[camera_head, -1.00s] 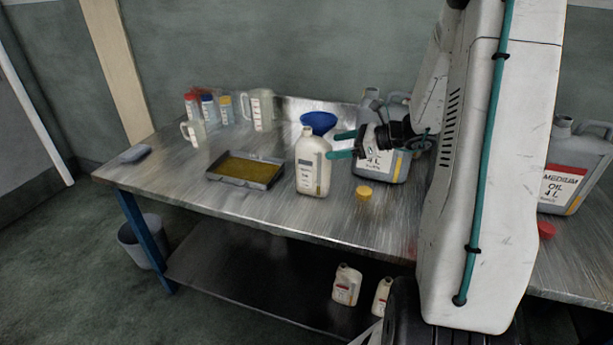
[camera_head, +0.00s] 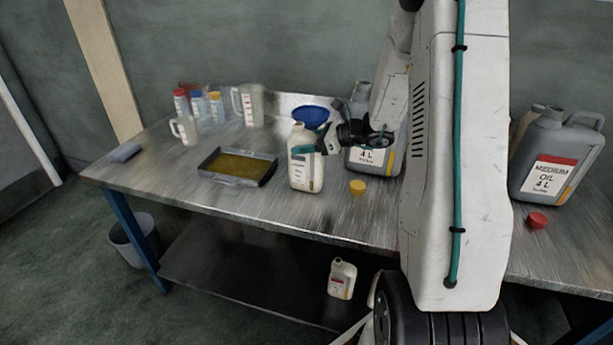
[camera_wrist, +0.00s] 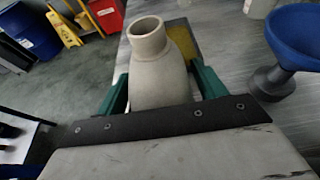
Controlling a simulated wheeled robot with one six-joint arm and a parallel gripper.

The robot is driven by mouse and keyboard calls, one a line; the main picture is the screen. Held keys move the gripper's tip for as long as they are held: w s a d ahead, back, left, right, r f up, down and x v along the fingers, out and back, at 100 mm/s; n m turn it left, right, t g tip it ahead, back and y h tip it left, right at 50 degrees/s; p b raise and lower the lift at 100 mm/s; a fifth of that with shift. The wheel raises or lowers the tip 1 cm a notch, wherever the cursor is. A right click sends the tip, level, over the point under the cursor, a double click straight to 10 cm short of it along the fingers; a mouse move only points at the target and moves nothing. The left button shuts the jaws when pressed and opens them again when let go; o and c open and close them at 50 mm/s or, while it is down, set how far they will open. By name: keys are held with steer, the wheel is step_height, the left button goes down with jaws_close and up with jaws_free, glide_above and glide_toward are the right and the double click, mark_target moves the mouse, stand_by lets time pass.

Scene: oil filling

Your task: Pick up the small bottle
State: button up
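The small bottle (camera_head: 305,174) is cream-white with a label and an open neck. It stands upright on the metal table. My gripper (camera_head: 305,150) is at its upper body, reaching in from the right, with a teal finger across its front. In the wrist view, the bottle (camera_wrist: 158,72) stands between the two green fingers of my gripper (camera_wrist: 160,85), one on each side. The fingers lie close to its sides; I cannot tell whether they press on it. The bottle's lower part is hidden in the wrist view.
A blue funnel (camera_head: 311,117) stands just behind the bottle, and a grey 4 L oil can (camera_head: 366,160) to its right. A tray of yellow liquid (camera_head: 237,167) lies to the left. A yellow cap (camera_head: 357,187) lies right of the bottle. The table's front edge is clear.

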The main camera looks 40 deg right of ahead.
steer(key=c, duration=1.2)
steer(key=shift+r, duration=0.1)
